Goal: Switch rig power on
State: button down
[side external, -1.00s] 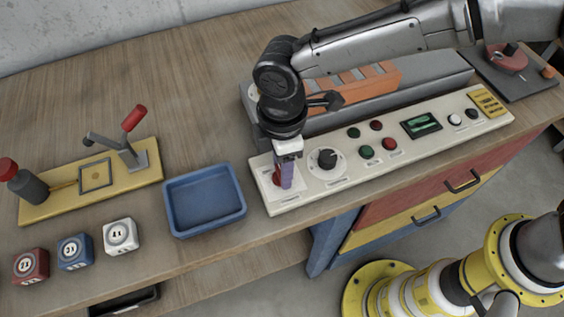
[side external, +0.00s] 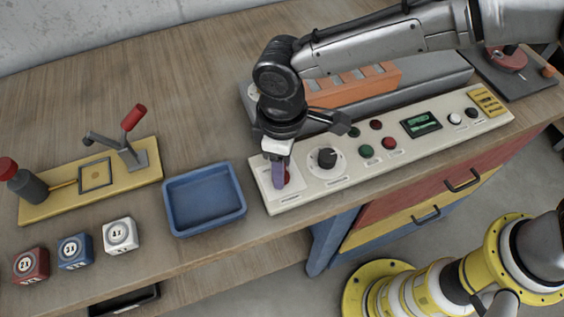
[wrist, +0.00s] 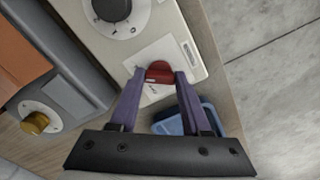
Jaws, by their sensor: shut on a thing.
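The cream control panel (side external: 400,157) lies along the front edge of the bench. A red switch (wrist: 160,71) sits on a white plate at the panel's left end. My gripper (wrist: 159,76) is shut on the red switch, with one purple finger on each side of it. In the side view my gripper (side external: 277,182) points down at the panel's left end, and its fingers hide most of the switch. The small lettering beside the switch is too blurred to read.
A black knob (side external: 327,157) on a white dial stands just right of the switch. Green and red buttons and a small green screen (side external: 421,123) lie further right. A blue tray (side external: 204,200) is close on the left. An orange-topped grey unit stands behind the panel.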

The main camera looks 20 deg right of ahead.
jog(key=shift+r, duration=0.1)
jog(key=shift+c, duration=1.8)
grip_release()
notch_tip(320, 180, up, 14)
